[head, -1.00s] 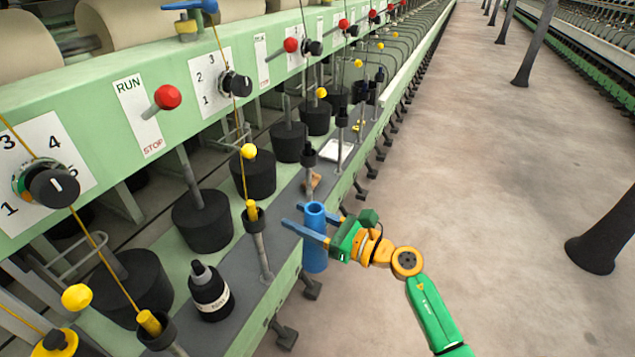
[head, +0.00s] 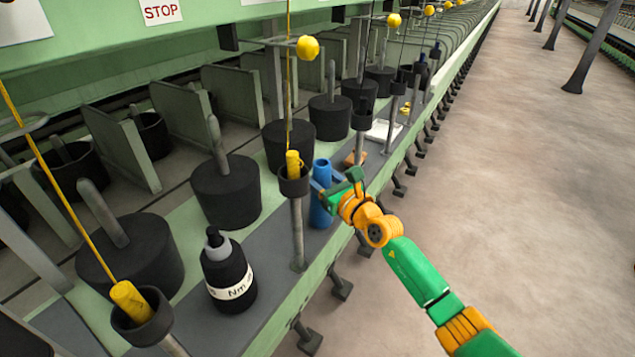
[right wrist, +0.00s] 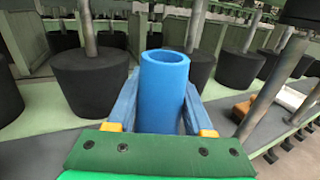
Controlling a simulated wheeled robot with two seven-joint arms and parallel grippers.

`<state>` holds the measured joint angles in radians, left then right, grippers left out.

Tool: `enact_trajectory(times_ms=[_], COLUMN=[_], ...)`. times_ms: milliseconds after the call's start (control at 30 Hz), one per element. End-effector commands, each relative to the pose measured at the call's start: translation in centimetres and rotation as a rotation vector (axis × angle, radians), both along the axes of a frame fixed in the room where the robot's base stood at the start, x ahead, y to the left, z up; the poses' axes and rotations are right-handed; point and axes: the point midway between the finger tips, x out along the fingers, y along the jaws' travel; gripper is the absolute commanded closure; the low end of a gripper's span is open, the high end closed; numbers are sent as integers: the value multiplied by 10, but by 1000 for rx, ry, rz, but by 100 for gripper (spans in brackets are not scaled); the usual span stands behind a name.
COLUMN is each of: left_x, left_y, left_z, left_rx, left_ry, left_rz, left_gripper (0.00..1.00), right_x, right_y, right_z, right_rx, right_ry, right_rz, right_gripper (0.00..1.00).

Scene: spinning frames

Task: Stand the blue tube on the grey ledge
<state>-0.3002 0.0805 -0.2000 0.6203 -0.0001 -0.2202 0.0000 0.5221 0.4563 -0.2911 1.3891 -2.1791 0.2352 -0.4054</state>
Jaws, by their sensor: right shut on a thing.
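The blue tube (head: 321,212) is upright over the grey ledge (head: 285,262) in the head view. Its lower end is at the ledge surface or just above it; I cannot tell if it touches. My right gripper (head: 325,184) is shut on the tube, with one finger on each side. In the right wrist view the tube (right wrist: 163,88) stands between the two blue fingers (right wrist: 160,105), its open top facing up. My left gripper is not in view.
A black bottle (head: 228,277) stands on the ledge to the left. A post with a black cup and yellow bobbin (head: 293,175) rises close to the tube's left. An orange-brown block (head: 355,158) and a white item (head: 383,131) lie farther along the ledge.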

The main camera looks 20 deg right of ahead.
Motion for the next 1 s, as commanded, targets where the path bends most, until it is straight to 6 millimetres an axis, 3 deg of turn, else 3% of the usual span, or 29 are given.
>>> enact_trajectory(times_ms=[33, 333, 367, 467, 800, 1000], left_x=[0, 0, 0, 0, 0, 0], left_y=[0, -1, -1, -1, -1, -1], left_z=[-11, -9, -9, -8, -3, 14], left_rx=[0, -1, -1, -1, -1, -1], left_ry=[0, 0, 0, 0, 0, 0], left_rz=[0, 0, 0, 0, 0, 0], left_gripper=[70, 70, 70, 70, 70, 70], right_x=[0, 0, 0, 0, 0, -32], right_y=[-1, 0, 0, 0, 0, -9], right_z=[-13, -12, -12, -11, -6, -5], right_rx=[-2, -1, -1, -1, -1, -2], right_ry=[1, 0, 0, 0, 0, 4], right_rz=[-1, -1, 0, 0, 0, 0], right_gripper=[100, 100, 46, 19, 19, 19])
